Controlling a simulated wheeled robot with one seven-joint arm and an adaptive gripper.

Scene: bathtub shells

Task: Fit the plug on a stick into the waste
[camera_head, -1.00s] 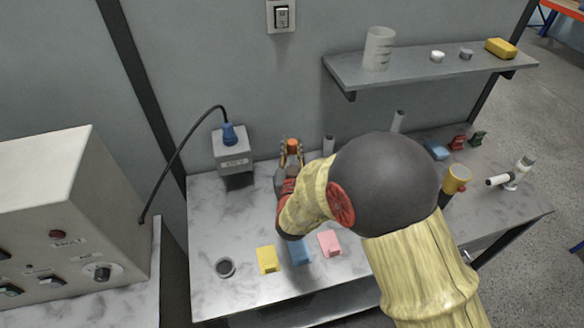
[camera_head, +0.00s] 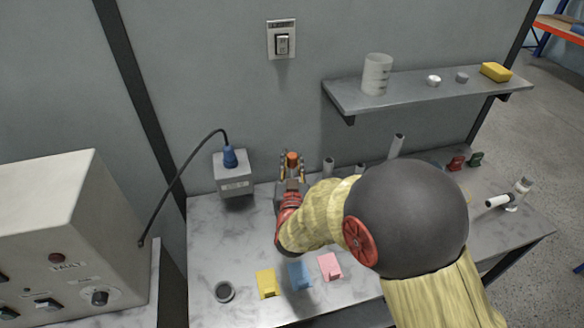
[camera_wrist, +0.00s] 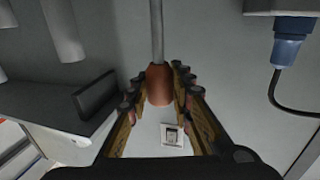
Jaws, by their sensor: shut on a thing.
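My gripper (camera_head: 292,172) is up near the back wall, over the rear of the bench. It is shut on the orange-brown handle of the plug on a stick (camera_head: 292,156). In the wrist view the handle (camera_wrist: 158,88) sits between the fingers (camera_wrist: 156,72), and a grey rod (camera_wrist: 156,28) runs from it out of the picture's top edge. The plug end is not visible. A dark round ring (camera_head: 224,299), which looks like the waste, is at the bench's front left, well apart from my gripper.
Yellow (camera_head: 267,284), blue (camera_head: 300,276) and pink (camera_head: 330,266) blocks lie near the front edge. A grey box (camera_head: 235,186) with a blue connector stands at the rear left. A wall shelf (camera_head: 425,84) is at right. Grey cylinders (camera_head: 328,166) stand behind my arm.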

